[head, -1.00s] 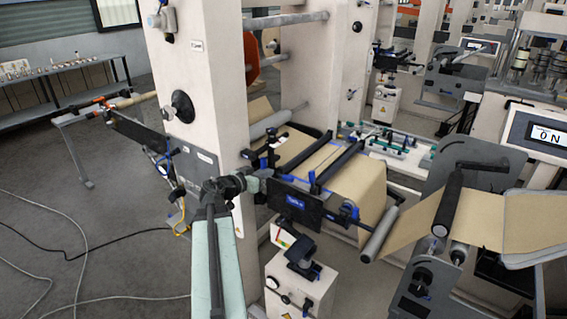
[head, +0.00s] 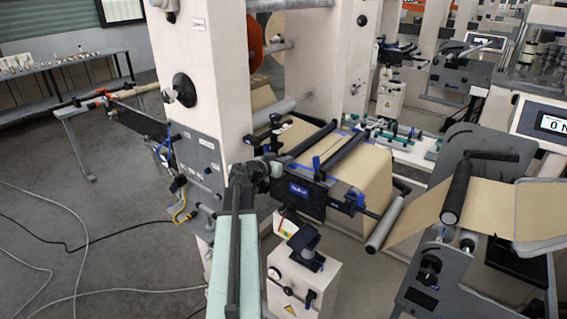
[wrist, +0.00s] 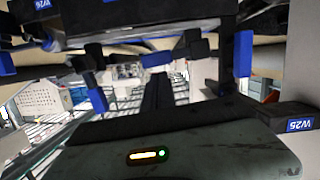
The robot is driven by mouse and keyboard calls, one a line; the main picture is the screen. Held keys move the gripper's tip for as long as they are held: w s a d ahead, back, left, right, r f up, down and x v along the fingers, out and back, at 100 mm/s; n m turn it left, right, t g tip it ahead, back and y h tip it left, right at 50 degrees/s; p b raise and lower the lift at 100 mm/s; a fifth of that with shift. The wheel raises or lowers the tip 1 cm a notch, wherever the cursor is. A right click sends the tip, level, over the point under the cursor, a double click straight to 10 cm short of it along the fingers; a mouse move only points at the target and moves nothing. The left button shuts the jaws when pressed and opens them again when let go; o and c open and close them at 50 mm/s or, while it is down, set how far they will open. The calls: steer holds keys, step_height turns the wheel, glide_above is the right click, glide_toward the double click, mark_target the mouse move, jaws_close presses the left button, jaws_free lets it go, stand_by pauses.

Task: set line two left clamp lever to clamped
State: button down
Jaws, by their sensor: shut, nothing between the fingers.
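The unwind's splice table carries a dark front plate with a blue label (head: 299,190) and dark bars across the brown web (head: 352,178). Small blue levers show there: one upright (head: 316,163) near the left bar and one at the plate's right end (head: 360,198). I cannot tell which is the line two left clamp lever, or its setting. My gripper (head: 272,166) is at the left end of this plate, its tips hard to make out. In the wrist view, my shut, empty fingers (wrist: 158,85) point under a dark bar, with blue parts (wrist: 243,52) hanging right of them.
A pale machine column (head: 205,90) stands close left of my gripper. A pale cabinet (head: 300,280) stands below the plate. A roller (head: 385,225) is at right. Cables (head: 60,225) lie on the otherwise open floor at left. Labels W26 and W25 (wrist: 300,125) show in the wrist view.

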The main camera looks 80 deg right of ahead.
steer(key=shift+f, duration=0.3)
steer(key=shift+s+a+f+b, duration=0.15)
steer(key=shift+s+f+b, duration=0.1)
steer(key=shift+f+b, duration=0.65)
steer(key=shift+s+a+r, duration=0.1)
steer(key=shift+a, duration=0.1)
step_height(320, 180, up, 6)
steer(key=p, duration=0.6)
steer(key=f+v, duration=0.1)
steer(key=v, duration=0.8)
steer(key=shift+a+p, duration=0.3)
steer(key=shift+p, duration=0.15)
steer(key=shift+w, duration=0.25)
